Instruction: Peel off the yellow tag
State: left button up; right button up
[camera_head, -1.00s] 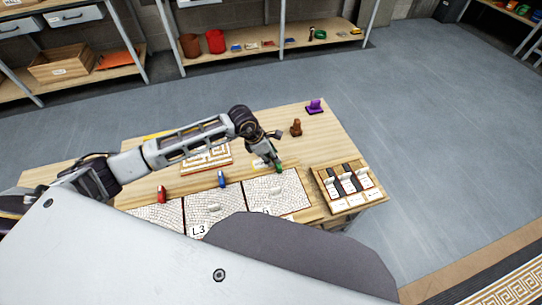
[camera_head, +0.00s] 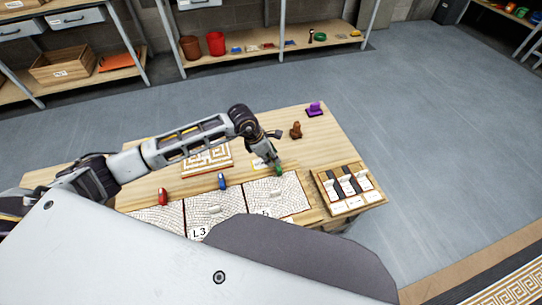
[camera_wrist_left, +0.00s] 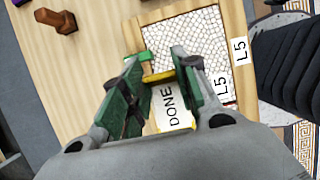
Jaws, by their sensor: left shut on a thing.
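The yellow tag (camera_wrist_left: 160,76) shows in the left wrist view as a yellow strip between my left fingertips, above a white part reading DONE (camera_wrist_left: 172,106). My left gripper (camera_wrist_left: 163,76) has green-padded fingers and is shut on the tag. In the head view my left gripper (camera_head: 273,161) is low over the table, at the far edge of the right-hand mosaic panel (camera_head: 285,196). That panel is labelled L5 in the left wrist view. I cannot tell whether the tag still touches the surface. My right gripper is not in view.
A green piece (camera_head: 279,170) stands close by my left fingertips. Blue (camera_head: 221,181) and red (camera_head: 162,196) pieces stand at the other panels. A wooden box with compartments (camera_head: 325,192) sits right. Brown (camera_head: 296,130) and purple (camera_head: 315,109) pieces stand farther back.

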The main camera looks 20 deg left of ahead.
pick_arm(q)
jog(key=shift+r+p, duration=0.45)
jog(key=shift+r, duration=0.45)
jog(key=shift+a, duration=0.15)
dwell(0.4)
